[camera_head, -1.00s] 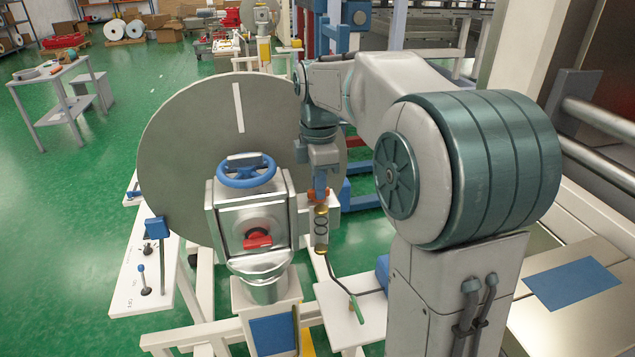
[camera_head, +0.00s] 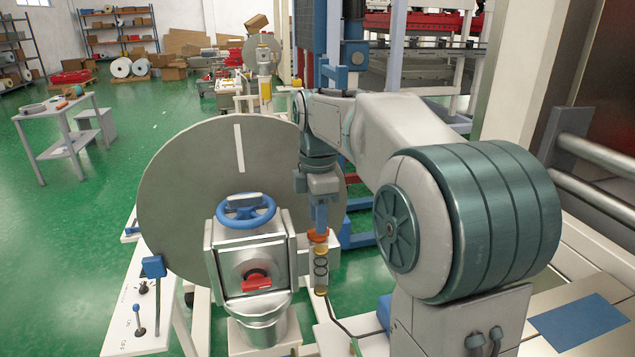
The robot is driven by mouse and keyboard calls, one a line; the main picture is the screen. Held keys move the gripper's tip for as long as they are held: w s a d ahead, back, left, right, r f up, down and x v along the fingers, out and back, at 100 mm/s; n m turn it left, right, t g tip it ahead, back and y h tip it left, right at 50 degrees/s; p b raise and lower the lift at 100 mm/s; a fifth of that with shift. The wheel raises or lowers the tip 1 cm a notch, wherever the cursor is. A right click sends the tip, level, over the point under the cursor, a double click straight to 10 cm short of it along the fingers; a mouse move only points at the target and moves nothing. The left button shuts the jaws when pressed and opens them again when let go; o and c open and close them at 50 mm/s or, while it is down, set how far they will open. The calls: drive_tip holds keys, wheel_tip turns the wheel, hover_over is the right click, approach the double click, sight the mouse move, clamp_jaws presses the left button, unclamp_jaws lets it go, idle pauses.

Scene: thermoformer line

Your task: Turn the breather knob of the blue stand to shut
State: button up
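The nearest stand carries a grey metal housing (camera_head: 215,262) with a blue handwheel (camera_head: 265,218) on top and a red knob (camera_head: 258,284) on its front. Right beside the housing stands a clear tube with brass ends (camera_head: 321,268) and an orange-red knob (camera_head: 318,236) on top. A dark hose leaves its lower end. My gripper (camera_head: 320,222) points straight down, with its blue fingers right at the orange-red knob. The fingers are small and overlap, so I cannot tell whether they grip it. Any knob marking is too small to read.
A large grey disc (camera_head: 185,180) stands just behind the housing. A white panel with levers (camera_head: 120,318) is at the lower left. My arm covers much of the right side. Green floor (camera_head: 120,165) is free to the left, before a small table (camera_head: 50,112).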

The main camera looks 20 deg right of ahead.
wheel_tip(320, 180, up, 12)
drive_tip(key=shift+f, duration=0.15)
drive_tip(key=shift+s, duration=0.1)
idle(0.3)
drive_tip(key=s+f+m+t, duration=0.3)
drive_tip(key=s+f+m, duration=1.4)
drive_tip(key=s+f, duration=0.2)
drive_tip(key=shift+s+a+f+m+t, duration=0.15)
drive_tip(key=shift+s+f+m+t, duration=0.2)
drive_tip(key=shift+s, duration=0.7)
